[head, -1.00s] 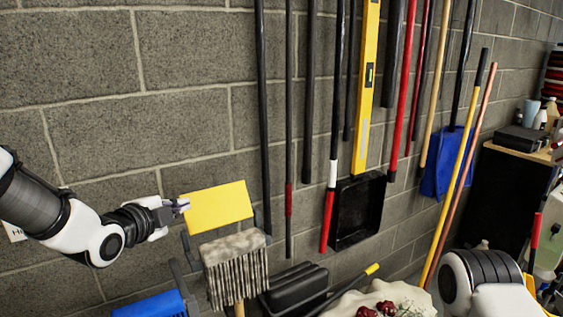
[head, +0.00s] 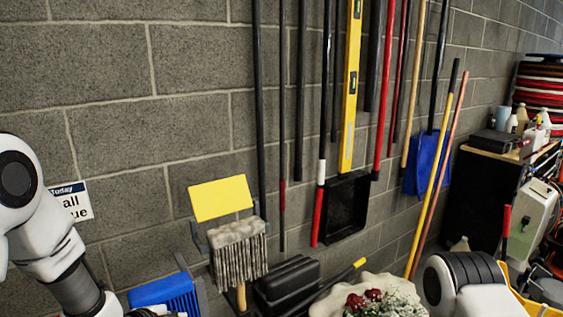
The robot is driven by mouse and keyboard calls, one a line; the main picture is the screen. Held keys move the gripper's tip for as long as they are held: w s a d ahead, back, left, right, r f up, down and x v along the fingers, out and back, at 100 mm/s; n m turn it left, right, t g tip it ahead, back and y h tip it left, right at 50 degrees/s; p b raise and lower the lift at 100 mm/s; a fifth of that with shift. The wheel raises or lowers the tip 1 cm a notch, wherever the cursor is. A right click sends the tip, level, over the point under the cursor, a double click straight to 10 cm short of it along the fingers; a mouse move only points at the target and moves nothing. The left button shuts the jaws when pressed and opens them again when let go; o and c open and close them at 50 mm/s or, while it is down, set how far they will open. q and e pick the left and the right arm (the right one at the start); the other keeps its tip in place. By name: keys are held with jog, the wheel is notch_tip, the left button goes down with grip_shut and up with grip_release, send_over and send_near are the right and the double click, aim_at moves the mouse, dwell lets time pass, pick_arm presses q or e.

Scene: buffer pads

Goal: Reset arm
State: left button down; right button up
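My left arm comes in from the left edge and bends down to the bottom edge. Only its links show there, and its gripper fingers are cut off below the frame. My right arm shows as white and dark links at the bottom right, and its gripper is out of view. A flat yellow pad (head: 221,198) stands above a grey brush head (head: 238,251), near the wall, clear of my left arm. What supports the pad is partly hidden.
A blue brush or dustpan (head: 165,292) is low at left, close to my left arm. A black case (head: 288,284) and flowers (head: 372,302) are at bottom centre. Several long-handled tools line the wall. A black cabinet (head: 489,200) stands at right.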

pick_arm(q)
jog(key=s+f+n+g+y, duration=0.1)
jog(key=s+f+n+g, duration=0.15)
jog(key=s+f, duration=0.55)
jog(key=s+f+n+g, duration=0.1)
jog(key=s+f+g, duration=0.2)
jog(key=s+f, duration=0.55)
jog(key=s+a+f+n+g+y, duration=0.1)
jog(key=s+f+n+g, duration=0.1)
jog(key=s+f+n, duration=0.2)
jog(key=s+a+f+n+g, duration=0.1)
jog(key=s+f+n, duration=0.3)
jog(key=s+n, duration=0.5)
jog(key=shift+s+n+g+y+b, duration=0.35)
jog(key=shift+s+g+y+b, duration=0.1)
jog(key=shift+s, duration=0.45)
